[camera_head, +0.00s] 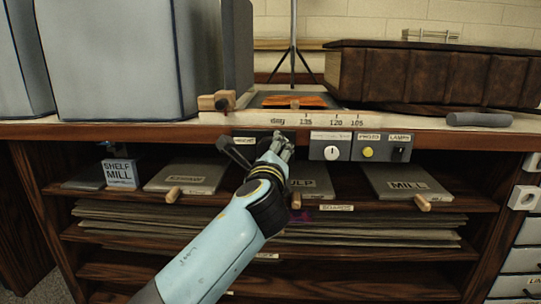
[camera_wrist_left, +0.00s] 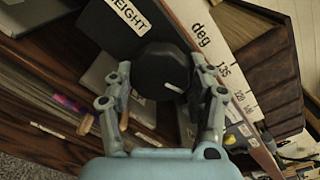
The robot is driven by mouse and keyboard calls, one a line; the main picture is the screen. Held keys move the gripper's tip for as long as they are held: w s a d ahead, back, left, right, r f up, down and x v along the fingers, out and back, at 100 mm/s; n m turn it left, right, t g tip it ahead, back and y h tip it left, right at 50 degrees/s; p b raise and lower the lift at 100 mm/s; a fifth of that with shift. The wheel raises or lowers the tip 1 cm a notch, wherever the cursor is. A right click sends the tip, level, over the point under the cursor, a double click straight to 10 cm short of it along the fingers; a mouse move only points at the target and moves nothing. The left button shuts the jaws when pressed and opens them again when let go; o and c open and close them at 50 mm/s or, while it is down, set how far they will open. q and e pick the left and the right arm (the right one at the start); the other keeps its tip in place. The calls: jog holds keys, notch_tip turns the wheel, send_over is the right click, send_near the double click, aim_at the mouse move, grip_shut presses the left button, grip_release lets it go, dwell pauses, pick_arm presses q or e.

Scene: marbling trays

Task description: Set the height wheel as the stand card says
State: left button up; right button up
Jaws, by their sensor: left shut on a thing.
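The height wheel (camera_wrist_left: 158,68) is a dark, faceted knob with a short white mark near its lower right edge in the left wrist view. The HEIGHT label (camera_wrist_left: 127,14) is beside it, and also shows on the bench front in the head view (camera_head: 243,140). My left gripper (camera_wrist_left: 165,88) is shut on the wheel, one finger on each side. In the head view my left gripper (camera_head: 277,147) is at the bench front and largely hides the wheel. No readable stand card shows. My right gripper is not in view.
A white dial (camera_head: 332,153), a yellow button (camera_head: 368,152) and a LAMPS switch (camera_head: 398,154) are right of my gripper. Above is a scale strip (camera_head: 290,119) marked deg, 135, 120, 105. A thin black stand (camera_head: 293,55) rises behind it. Boards (camera_head: 408,181) lie on the shelf below.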

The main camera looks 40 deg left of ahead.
pick_arm(q)
jog(key=shift+f+n, duration=0.15)
jog(key=shift+n, duration=0.35)
jog(key=n+b, duration=0.1)
jog(key=n, duration=0.2)
jog(key=shift+n, duration=0.4)
jog(key=n+b, duration=0.1)
jog(key=n, duration=0.3)
jog(key=shift+b, duration=0.3)
jog(key=n+b, duration=0.2)
jog(key=n, duration=0.4)
jog(key=shift+n, duration=0.4)
jog(key=n+b, duration=0.2)
jog(key=n, duration=0.1)
jog(key=shift+n, duration=0.9)
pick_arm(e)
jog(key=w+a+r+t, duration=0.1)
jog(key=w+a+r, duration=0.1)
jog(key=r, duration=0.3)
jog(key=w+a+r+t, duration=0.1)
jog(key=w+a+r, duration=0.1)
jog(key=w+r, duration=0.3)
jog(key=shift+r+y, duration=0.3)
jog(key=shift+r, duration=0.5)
pick_arm(q)
jog(key=shift+r, duration=0.2)
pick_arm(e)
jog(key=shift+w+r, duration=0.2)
